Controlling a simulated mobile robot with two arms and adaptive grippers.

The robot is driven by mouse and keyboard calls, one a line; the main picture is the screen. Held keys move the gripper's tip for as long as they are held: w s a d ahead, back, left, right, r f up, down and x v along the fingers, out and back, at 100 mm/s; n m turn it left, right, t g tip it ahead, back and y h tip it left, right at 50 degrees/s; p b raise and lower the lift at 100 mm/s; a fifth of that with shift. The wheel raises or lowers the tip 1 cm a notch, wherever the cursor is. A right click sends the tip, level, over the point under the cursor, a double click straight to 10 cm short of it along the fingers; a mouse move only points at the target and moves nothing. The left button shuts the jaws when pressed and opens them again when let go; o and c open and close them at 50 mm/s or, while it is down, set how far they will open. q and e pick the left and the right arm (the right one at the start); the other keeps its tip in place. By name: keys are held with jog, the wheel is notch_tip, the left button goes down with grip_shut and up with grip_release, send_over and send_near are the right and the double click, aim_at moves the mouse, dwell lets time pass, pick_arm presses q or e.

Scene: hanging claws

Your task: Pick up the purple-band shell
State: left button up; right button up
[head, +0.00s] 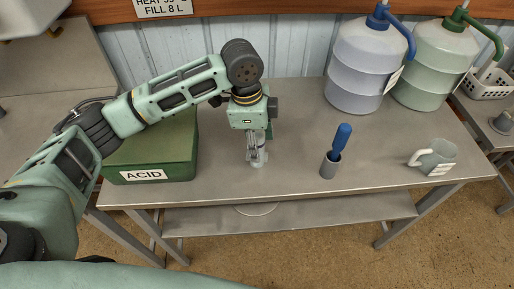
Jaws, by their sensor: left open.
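My left gripper (257,160) points straight down over the middle of the grey metal table, beside the green box. Its jaws are open, and the fingertips are at or just above the tabletop. I cannot make out a purple-band shell anywhere in the head view. The area right under and behind the left gripper is hidden by the gripper itself, and the grey tones there make it hard to tell whether something small stands between the fingers. My right gripper is not in view.
A green box labelled ACID (150,160) stands left of the gripper. To the right are a blue-handled tool (340,140) in a grey holder (329,166) and a grey-green mug (438,155). Two large jugs, bluish (357,75) and green (424,75), stand at the back.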

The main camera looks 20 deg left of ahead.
pick_arm(q)
grip_shut()
dwell(0.4)
jog(key=shift+r, duration=0.1)
